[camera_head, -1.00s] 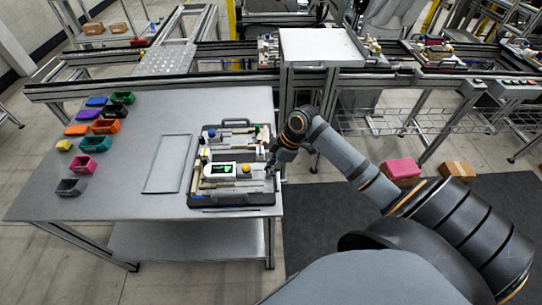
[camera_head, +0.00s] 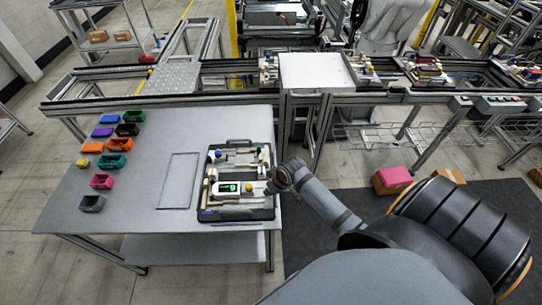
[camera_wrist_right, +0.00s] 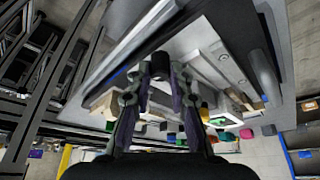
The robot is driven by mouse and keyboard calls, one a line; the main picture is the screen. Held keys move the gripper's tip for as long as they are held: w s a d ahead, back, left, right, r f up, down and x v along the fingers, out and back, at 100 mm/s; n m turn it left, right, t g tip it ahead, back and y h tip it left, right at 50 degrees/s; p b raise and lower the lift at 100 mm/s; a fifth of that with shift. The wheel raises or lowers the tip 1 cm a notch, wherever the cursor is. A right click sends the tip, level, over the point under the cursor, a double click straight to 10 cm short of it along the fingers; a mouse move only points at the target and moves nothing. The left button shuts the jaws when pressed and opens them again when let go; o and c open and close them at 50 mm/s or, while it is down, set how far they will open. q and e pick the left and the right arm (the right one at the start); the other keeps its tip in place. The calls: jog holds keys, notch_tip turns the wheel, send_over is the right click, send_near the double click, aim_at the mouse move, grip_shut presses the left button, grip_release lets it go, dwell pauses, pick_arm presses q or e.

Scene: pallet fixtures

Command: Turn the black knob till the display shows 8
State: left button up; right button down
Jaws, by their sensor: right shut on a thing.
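The white display unit (camera_head: 227,188) with its lit green screen lies in the open tool case (camera_head: 237,215) on the table. Its digit is too small to read. A yellow round part (camera_head: 247,187) sits at its right end. My right gripper (camera_head: 270,187) is at the case's right edge, right of the display unit. In the right wrist view my right gripper (camera_wrist_right: 160,78) is shut on a small dark thing, seemingly the black knob (camera_wrist_right: 160,62), mostly covered by the fingers. The green screen (camera_wrist_right: 221,121) also shows there, at a steep slant. My left gripper is out of view.
Several coloured bins, among them a green one (camera_head: 118,145), stand on the left of the table (camera_head: 140,205). A conveyor frame (camera_head: 180,98) runs behind the table.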

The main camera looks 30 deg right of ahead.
jog(key=shift+m+h+p, duration=0.4)
jog(key=shift+m+p, duration=0.45)
jog(key=shift+m, duration=0.05)
jog(key=shift+a, duration=0.1)
jog(key=c, duration=1.2)
grip_release()
jog(key=shift+s+r, duration=0.15)
jog(key=shift+r, duration=0.3)
jog(key=v, duration=1.1)
jog(key=shift+s, duration=0.15)
